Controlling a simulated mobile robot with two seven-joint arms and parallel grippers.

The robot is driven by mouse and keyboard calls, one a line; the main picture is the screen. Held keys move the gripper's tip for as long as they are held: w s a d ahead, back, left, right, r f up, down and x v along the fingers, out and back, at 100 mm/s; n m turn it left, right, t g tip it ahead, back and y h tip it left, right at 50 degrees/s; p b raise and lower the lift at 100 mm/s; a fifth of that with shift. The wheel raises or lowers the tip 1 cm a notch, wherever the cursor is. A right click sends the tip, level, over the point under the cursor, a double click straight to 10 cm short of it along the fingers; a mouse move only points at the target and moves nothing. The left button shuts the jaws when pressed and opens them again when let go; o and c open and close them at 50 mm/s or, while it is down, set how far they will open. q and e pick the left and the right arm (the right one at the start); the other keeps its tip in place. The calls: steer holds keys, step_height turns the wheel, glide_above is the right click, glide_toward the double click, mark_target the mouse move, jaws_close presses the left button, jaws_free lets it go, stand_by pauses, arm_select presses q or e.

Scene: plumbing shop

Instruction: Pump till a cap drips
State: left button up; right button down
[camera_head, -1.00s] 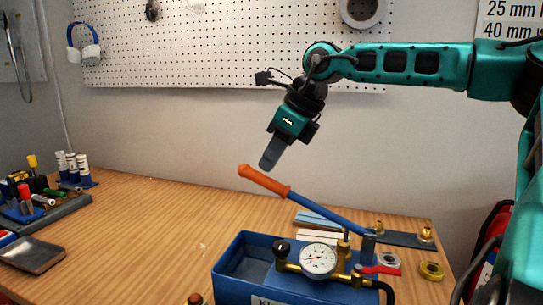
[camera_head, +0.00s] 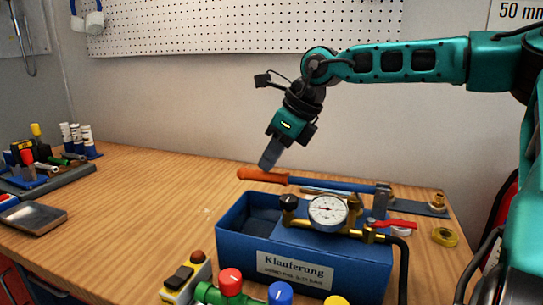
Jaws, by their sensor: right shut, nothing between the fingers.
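The blue test pump (camera_head: 300,255) stands on the bench as an open-topped box with a label on its front. Its pump lever (camera_head: 335,184) lies nearly level, with the orange grip (camera_head: 263,176) at its left end. A round pressure gauge (camera_head: 327,211) sits on brass fittings beside a red valve handle (camera_head: 394,223). My right gripper (camera_head: 268,163) is shut and empty, its fingertips at the top of the orange grip, seemingly touching it. Red (camera_head: 231,281), blue (camera_head: 280,294) and yellow (camera_head: 336,300) caps show at the bottom edge. No drip can be made out. My left gripper is not in view.
A metal tray (camera_head: 37,219) and a tool rack (camera_head: 50,180) are at the left. Brass fittings on a dark plate (camera_head: 437,203) and a yellow tape roll (camera_head: 445,236) lie right of the pump. The bench's left middle is clear.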

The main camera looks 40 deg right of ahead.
steer(key=r+p, duration=0.1)
steer(key=r, duration=0.2)
steer(key=r+p, duration=0.1)
steer(key=shift+s+d+r+p, duration=0.15)
steer(key=shift+s+r+p, duration=0.1)
steer(key=shift+r+p, duration=0.05)
arm_select(q)
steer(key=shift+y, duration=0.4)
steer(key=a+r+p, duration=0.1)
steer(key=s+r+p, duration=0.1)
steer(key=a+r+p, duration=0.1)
steer(key=p, duration=0.1)
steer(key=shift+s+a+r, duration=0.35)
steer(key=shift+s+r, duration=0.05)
arm_select(e)
steer(key=r, duration=0.3)
steer(key=s+r, duration=0.1)
steer(key=r, duration=0.1)
steer(key=shift+d+r, duration=0.25)
steer(key=shift+r, duration=0.1)
arm_select(q)
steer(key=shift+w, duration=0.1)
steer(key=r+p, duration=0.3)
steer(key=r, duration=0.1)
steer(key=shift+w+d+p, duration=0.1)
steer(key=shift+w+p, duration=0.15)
steer(key=shift+p, duration=0.1)
arm_select(e)
step_height(320, 180, up, 5)
